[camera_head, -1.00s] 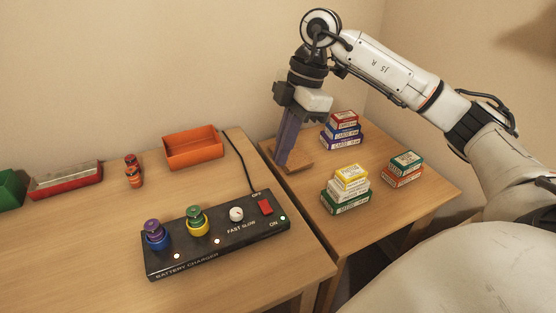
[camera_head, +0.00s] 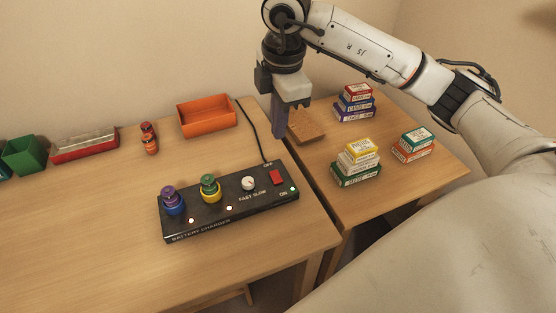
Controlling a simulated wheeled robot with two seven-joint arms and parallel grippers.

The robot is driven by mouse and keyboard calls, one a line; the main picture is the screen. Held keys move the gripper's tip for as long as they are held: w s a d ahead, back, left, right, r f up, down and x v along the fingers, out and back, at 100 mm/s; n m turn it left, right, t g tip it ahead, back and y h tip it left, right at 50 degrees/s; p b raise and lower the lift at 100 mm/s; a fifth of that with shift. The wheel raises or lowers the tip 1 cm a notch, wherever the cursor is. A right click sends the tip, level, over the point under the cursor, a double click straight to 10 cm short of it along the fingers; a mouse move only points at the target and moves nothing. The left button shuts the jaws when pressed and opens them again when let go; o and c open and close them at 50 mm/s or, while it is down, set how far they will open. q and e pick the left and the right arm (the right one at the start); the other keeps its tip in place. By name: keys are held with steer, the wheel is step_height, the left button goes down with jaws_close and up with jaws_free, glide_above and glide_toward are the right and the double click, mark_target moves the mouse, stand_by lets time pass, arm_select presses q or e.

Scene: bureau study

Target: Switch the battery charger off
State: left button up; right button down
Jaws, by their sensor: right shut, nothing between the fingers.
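The black battery charger (camera_head: 225,221) lies on the left desk near its right edge. Its red rocker switch (camera_head: 276,177) is at the right end, between the OFF and ON labels. A green light (camera_head: 292,189) is lit beside ON. A white FAST/SLOW knob (camera_head: 248,183) is left of the switch. A purple and blue battery (camera_head: 172,200) and a green and yellow battery (camera_head: 209,187) stand in the charger. My right gripper (camera_head: 278,136) is shut and empty, pointing down behind and above the switch end, apart from the charger. My left gripper is not in view.
An orange tray (camera_head: 207,118), a red tray (camera_head: 85,147), a green bin (camera_head: 24,155) and orange batteries (camera_head: 149,138) are along the back. The right table (camera_head: 400,185) holds stacked card boxes (camera_head: 357,163) and a brown block (camera_head: 306,126). The front of the left desk is clear.

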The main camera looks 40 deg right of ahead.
mark_target(276, 173)
steer(key=shift+f, duration=0.1)
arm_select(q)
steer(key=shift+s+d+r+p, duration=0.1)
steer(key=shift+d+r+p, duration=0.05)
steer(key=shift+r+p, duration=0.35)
arm_select(e)
steer(key=f, duration=0.4)
steer(key=w+f, duration=0.1)
steer(key=f, duration=0.8)
steer(key=shift+w+d+f, duration=0.2)
steer(key=shift+w+f, duration=0.15)
steer(key=shift+d, duration=0.1)
